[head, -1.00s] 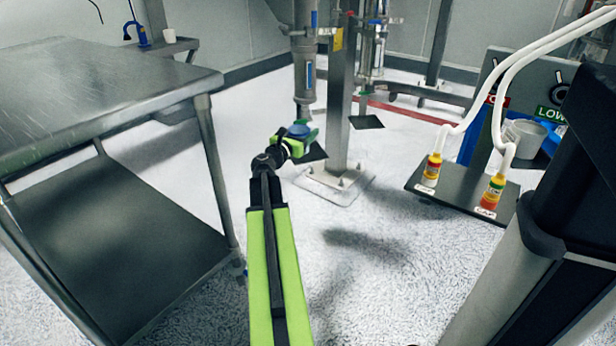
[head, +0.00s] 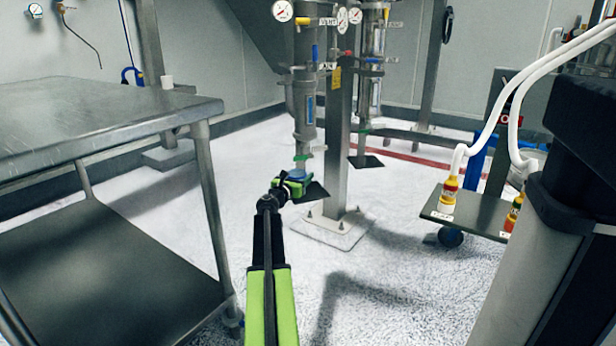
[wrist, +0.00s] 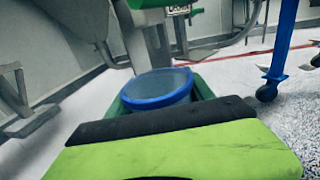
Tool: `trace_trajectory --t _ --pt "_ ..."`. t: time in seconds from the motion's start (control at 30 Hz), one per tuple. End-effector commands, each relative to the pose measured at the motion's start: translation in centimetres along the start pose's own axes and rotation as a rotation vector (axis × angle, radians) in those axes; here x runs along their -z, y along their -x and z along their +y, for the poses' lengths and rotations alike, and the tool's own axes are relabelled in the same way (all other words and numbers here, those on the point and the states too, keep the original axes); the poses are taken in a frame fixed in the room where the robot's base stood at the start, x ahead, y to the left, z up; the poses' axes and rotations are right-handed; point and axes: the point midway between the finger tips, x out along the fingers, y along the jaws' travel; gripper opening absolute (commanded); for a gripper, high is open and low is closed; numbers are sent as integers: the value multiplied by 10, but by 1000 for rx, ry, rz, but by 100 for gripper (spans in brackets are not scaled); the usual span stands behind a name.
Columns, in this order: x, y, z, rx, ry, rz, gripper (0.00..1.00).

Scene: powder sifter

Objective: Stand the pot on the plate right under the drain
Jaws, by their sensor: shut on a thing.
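My gripper (head: 291,183) is shut on the blue pot (head: 297,173), which is small in the head view. In the wrist view the pot (wrist: 157,88) is upright between the green fingers, with its open top showing. The dark plate (head: 312,193) is just right of and beside the gripper, below the left grey column. The drain (head: 303,150) is the lower end of that column, with a green part on it, and it appears just above the pot. I cannot tell whether the pot touches the plate.
A metal post (head: 336,150) on a bolted floor base stands just right of the plate. A second column has its own dark plate (head: 366,161). A steel table (head: 95,122) fills the left.

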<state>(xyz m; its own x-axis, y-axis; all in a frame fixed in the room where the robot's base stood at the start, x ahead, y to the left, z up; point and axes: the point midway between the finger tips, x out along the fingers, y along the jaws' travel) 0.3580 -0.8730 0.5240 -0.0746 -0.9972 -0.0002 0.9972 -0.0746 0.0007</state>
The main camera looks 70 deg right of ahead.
Motion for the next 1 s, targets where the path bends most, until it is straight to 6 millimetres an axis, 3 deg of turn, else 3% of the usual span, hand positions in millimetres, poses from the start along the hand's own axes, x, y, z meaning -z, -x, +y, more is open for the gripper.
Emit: trace_trajectory --t 0.03,0.1,0.37,0.57,0.63,0.87,0.9,1.0 --pt "0 -15 0 4 0 0 7" --pt "0 -24 -1 4 0 0 7" --pt "0 -34 -4 5 0 0 7" --pt "0 -73 -4 7 0 0 7" --pt "18 -70 -4 5 0 0 7" --pt "15 -69 -5 6 0 0 7" --pt "15 -69 -5 6 0 0 66" --pt "15 -69 -5 6 0 0 79"
